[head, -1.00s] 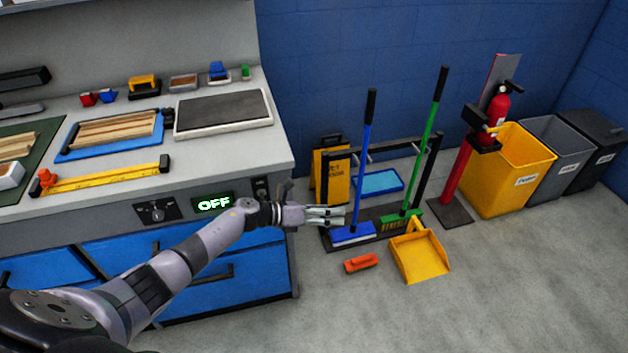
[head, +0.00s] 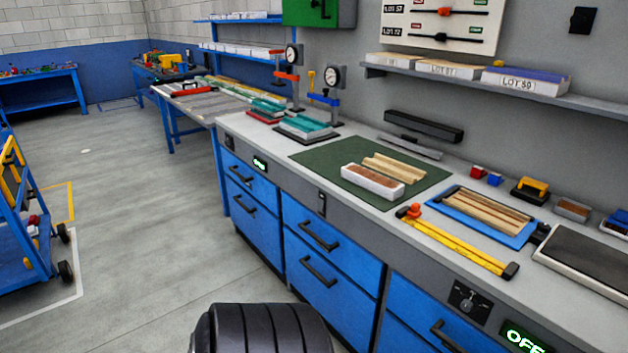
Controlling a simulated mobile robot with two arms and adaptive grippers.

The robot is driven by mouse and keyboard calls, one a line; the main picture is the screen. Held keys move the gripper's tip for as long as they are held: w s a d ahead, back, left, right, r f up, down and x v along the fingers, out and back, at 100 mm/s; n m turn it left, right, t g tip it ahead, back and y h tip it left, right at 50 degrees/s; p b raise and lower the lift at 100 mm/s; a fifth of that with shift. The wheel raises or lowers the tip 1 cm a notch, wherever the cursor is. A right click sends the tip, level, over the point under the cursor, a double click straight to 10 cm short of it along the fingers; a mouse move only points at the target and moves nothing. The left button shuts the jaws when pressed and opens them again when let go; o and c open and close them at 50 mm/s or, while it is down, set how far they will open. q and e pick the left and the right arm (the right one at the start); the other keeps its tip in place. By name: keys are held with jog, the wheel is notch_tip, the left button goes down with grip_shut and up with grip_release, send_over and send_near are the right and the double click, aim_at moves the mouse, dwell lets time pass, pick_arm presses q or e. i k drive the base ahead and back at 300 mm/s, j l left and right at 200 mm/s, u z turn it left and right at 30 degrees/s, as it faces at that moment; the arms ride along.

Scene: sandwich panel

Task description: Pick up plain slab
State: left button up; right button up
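Several slab-like pieces show in the head view, and I cannot tell which is the plain slab. A white block with a brown top (head: 372,182) lies on the green mat (head: 318,160), next to pale wooden strips (head: 395,167). A dark-topped flat slab with a pale edge (head: 590,262) lies at the right end of the counter, cut by the frame edge. White slabs with lot labels (head: 450,69) lie on the wall shelf. Neither of my grippers is in view; only a dark part of my own body shows at the bottom.
A yellow bar clamp (head: 455,244) lies along the counter's front edge, beside a blue tray (head: 525,239) of wooden strips. Two gauge presses (head: 328,97) stand at the counter's far end. A blue cart (head: 22,240) stands left. The floor between is clear.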

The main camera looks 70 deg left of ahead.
aim_at(390, 190)
jog(key=u, duration=0.4)
jog(key=i+j+u, duration=0.1)
jog(key=u, duration=0.35)
jog(key=i+u, duration=0.1)
jog(key=u, duration=0.75)
jog(key=i+u, duration=0.15)
jog(key=u, duration=0.25)
jog(key=i+l, duration=0.2)
jog(key=i+l+u, duration=0.15)
jog(key=i, duration=0.3)
jog(key=k+j, duration=0.1)
jog(key=k, duration=0.15)
jog(key=u, duration=0.05)
